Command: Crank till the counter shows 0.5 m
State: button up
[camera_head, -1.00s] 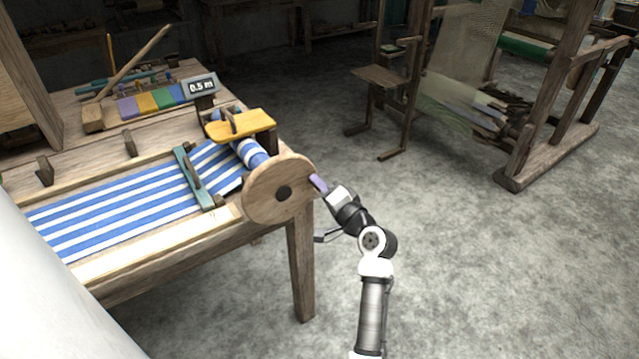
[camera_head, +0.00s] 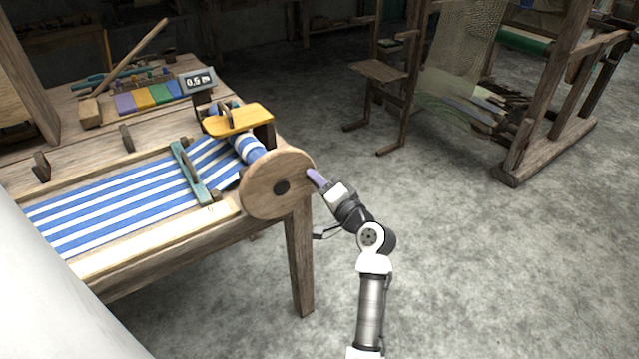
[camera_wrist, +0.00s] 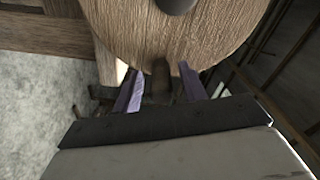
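The counter (camera_head: 197,80) on the loom table reads 0.5 m. The round wooden crank wheel (camera_head: 262,196) is at the end of the cloth roller, and its face fills the top of the wrist view (camera_wrist: 215,35). A brown peg handle (camera_wrist: 160,78) sticks out from the wheel near its lower edge in the wrist view. My gripper (camera_head: 317,178) is at the wheel's right rim. Its purple fingers (camera_wrist: 160,88) stand on either side of the peg, with a visible gap on each side. Blue-and-white striped cloth (camera_head: 120,212) runs to the roller.
A yellow wooden piece (camera_head: 240,119) sits above the roller, and a teal bar (camera_head: 190,172) lies across the cloth. A wooden table leg (camera_head: 299,260) stands below the wheel. Another loom frame (camera_head: 520,150) stands at the back right. Grey floor (camera_head: 480,270) is clear at right.

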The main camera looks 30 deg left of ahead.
jog(key=b+v, duration=0.3)
jog(key=v, duration=1)
jog(key=shift+d, duration=0.35)
jog(key=shift+s, duration=0.1)
